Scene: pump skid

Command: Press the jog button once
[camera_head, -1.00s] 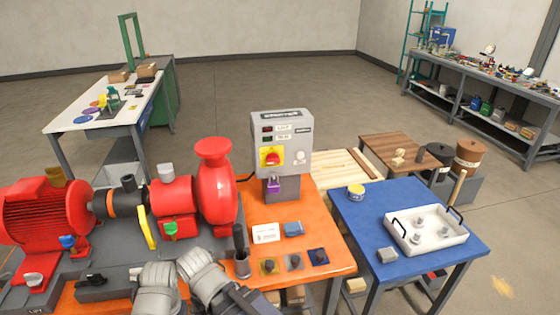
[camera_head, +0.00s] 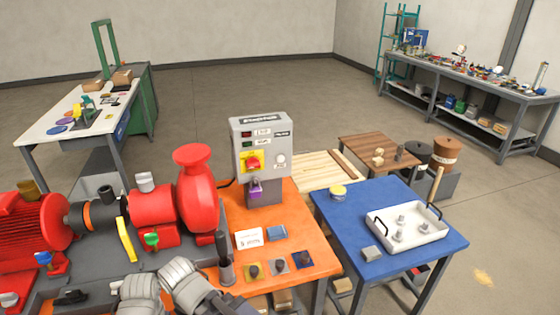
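The grey control box (camera_head: 262,146) stands on a post at the back of the orange bench (camera_head: 226,203). Its front has a red rotary switch (camera_head: 253,162) on a yellow plate, small dark displays at the left and a round white button (camera_head: 281,160) at the right. That may be the jog button; its label is too small to read. A purple padlock (camera_head: 255,189) hangs below the switch. Parts of my grey arms show at the bottom edge, left of the middle. Neither gripper's fingers are in view, and nothing of mine touches the box.
A red pump (camera_head: 194,190) stands left of the box. A dark-handled tool in a holder (camera_head: 226,272), a white card (camera_head: 249,238) and several small coloured blocks are on the orange bench. A blue table (camera_head: 337,222) with a white tray (camera_head: 429,236) stands right.

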